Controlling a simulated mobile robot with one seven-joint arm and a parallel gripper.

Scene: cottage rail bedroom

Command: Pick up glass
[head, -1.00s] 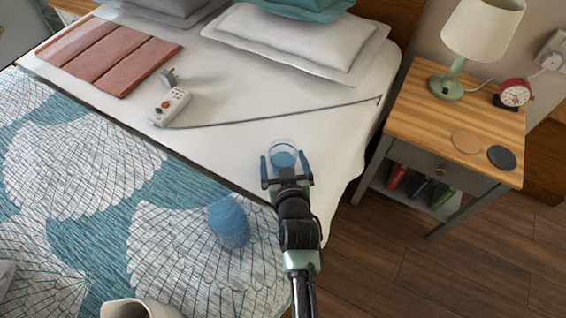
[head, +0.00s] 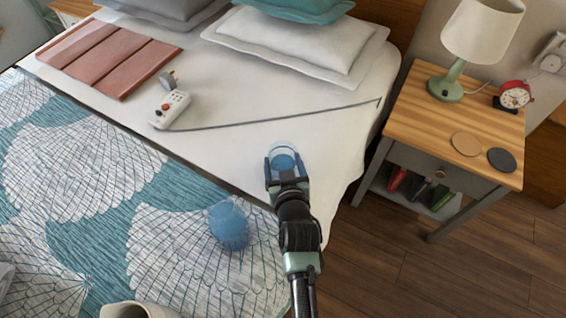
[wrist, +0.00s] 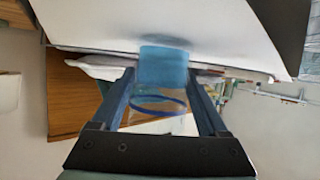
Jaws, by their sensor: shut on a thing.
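The glass (head: 285,151) is a clear tumbler with a blue lower part, on the white bed sheet near the bed's right front side. In the wrist view its blue part (wrist: 163,68) and a dark blue ring show between the fingers. My gripper (head: 286,160) is shut on the glass, with one finger on each side. In the wrist view my gripper (wrist: 160,85) reaches along both sides of it. I cannot tell whether the glass still touches the sheet.
A blue ribbed vase-like object (head: 229,224) stands on the patterned blanket (head: 150,250). A white power strip (head: 170,108) lies on the bed, its cable (head: 270,120) running behind the glass. The nightstand (head: 425,110) at right holds a lamp (head: 465,60), a red clock (head: 513,95) and two coasters.

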